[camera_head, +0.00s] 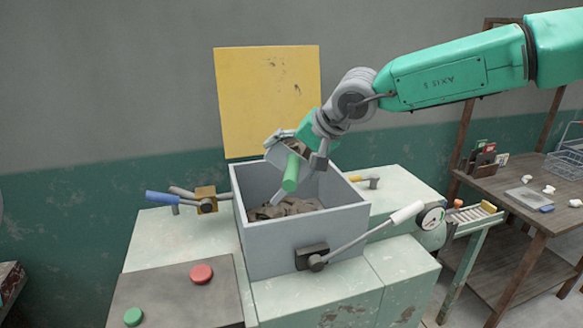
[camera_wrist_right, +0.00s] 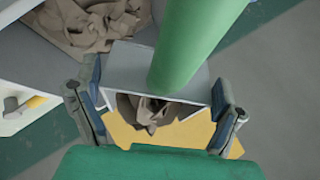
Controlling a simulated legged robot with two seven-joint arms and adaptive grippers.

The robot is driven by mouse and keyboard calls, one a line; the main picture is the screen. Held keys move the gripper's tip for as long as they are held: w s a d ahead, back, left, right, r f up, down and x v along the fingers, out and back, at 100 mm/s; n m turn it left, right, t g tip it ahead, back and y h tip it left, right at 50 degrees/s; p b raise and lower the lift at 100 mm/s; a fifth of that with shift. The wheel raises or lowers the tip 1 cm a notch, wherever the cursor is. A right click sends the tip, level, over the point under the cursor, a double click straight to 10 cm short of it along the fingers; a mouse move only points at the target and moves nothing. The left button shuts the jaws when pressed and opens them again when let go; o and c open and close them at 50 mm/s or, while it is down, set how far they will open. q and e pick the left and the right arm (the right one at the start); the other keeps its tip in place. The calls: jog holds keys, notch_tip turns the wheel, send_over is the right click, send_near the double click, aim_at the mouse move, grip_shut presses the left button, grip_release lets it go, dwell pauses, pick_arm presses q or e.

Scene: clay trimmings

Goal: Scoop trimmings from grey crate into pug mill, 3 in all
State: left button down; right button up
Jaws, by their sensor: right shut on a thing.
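My right gripper (camera_head: 300,143) is shut on a scoop with a green handle (camera_head: 291,172), above the open grey box-shaped hopper (camera_head: 300,242) of the pug mill. In the right wrist view the scoop's green handle (camera_wrist_right: 195,45) and grey pan (camera_wrist_right: 140,65) show between my fingers (camera_wrist_right: 155,105). Brown-grey trimmings (camera_wrist_right: 148,108) are in the pan. More trimmings (camera_head: 285,208) lie in the bottom of the hopper, and they also show in the right wrist view (camera_wrist_right: 90,22). No separate grey crate can be made out. My left gripper is not in view.
A white-handled lever (camera_head: 380,228) and a gauge (camera_head: 431,218) are at the hopper's front right. A blue-handled lever (camera_head: 175,199) is to the left. A panel with red (camera_head: 201,273) and green (camera_head: 133,316) buttons is at front left. A wooden table (camera_head: 535,205) stands at right.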

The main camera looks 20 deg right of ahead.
jog(key=shift+f+b, duration=0.4)
jog(key=shift+b, duration=0.1)
jog(key=shift+d+f+m+t+y+b, duration=0.15)
jog(key=shift+m+t+y+b, duration=0.2)
jog(key=shift+y, duration=0.35)
jog(key=y+b, duration=0.1)
jog(key=t+y+b, duration=0.1)
jog(key=b, duration=0.1)
jog(key=d+m+t+y+b, duration=0.1)
jog(key=y+b, duration=0.1)
jog(key=shift+f+t, duration=0.25)
jog(key=shift+w+a+b, duration=0.1)
jog(key=shift+b, duration=0.6)
pick_arm(q)
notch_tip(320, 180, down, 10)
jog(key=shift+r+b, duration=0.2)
jog(key=shift+b, duration=0.1)
pick_arm(e)
jog(key=shift+a+r+t+y, duration=0.25)
jog(key=shift+t+y, duration=0.05)
jog(key=shift+y, duration=0.1)
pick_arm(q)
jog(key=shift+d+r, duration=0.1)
pick_arm(e)
jog(key=shift+d, duration=0.25)
